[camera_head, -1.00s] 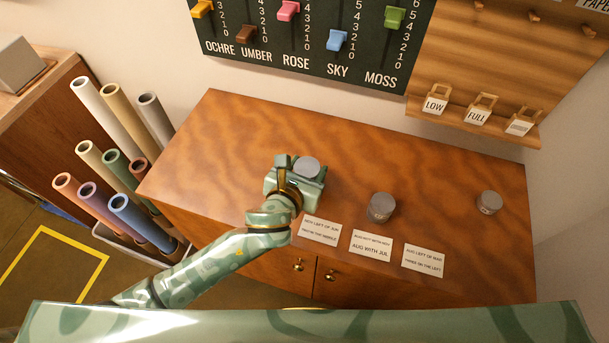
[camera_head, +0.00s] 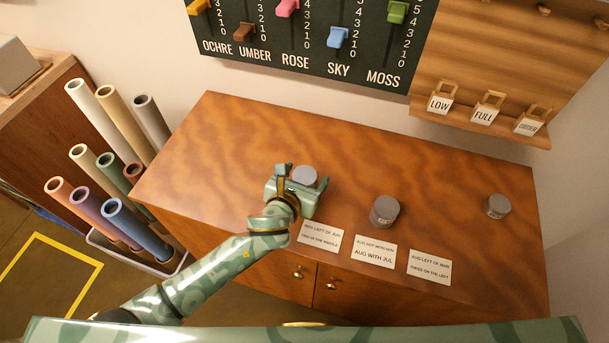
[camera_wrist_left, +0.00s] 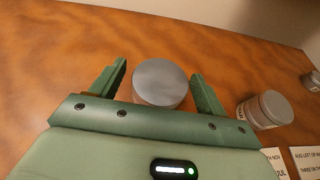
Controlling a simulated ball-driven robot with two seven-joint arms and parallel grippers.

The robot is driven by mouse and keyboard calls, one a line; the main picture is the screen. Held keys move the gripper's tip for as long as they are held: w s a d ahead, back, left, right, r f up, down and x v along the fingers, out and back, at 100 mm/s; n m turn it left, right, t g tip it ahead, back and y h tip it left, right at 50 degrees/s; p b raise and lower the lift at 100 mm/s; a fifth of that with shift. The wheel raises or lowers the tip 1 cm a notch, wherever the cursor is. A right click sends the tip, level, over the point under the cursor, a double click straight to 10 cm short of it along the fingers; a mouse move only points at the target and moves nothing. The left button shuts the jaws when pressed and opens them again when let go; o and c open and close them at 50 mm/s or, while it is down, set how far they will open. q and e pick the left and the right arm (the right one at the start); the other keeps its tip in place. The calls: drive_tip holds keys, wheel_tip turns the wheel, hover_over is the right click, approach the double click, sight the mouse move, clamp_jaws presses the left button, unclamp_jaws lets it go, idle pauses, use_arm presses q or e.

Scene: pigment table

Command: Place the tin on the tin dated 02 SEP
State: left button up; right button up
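A grey tin (camera_head: 304,176) stands on the left part of the wooden cabinet top. My left gripper (camera_head: 303,178) is around it, one finger on each side. In the left wrist view the tin (camera_wrist_left: 161,82) sits between the fingers with a narrow gap on each side, so the gripper looks open. A second grey tin (camera_head: 384,212) stands right of it and looks taller; I cannot tell whether it is two stacked tins. It also shows in the wrist view (camera_wrist_left: 266,110). A third tin (camera_head: 497,206) stands at the far right. Their date labels are too small to read. My right gripper is out of view.
Three printed cards, left (camera_head: 321,236), middle (camera_head: 373,250) and right (camera_head: 429,267), lie along the cabinet's front edge. A slider board (camera_head: 310,50) and a wooden rack (camera_head: 480,110) hang behind. Rolled tubes (camera_head: 115,170) stand left. The cabinet top (camera_head: 440,185) is clear between the tins.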

use_arm(q)
drive_tip(key=shift+s+r, duration=0.2)
drive_tip(key=p+v, duration=0.3)
drive_tip(key=v, duration=0.8)
drive_tip(key=shift+s+a, duration=0.15)
drive_tip(key=shift+s, duration=0.1)
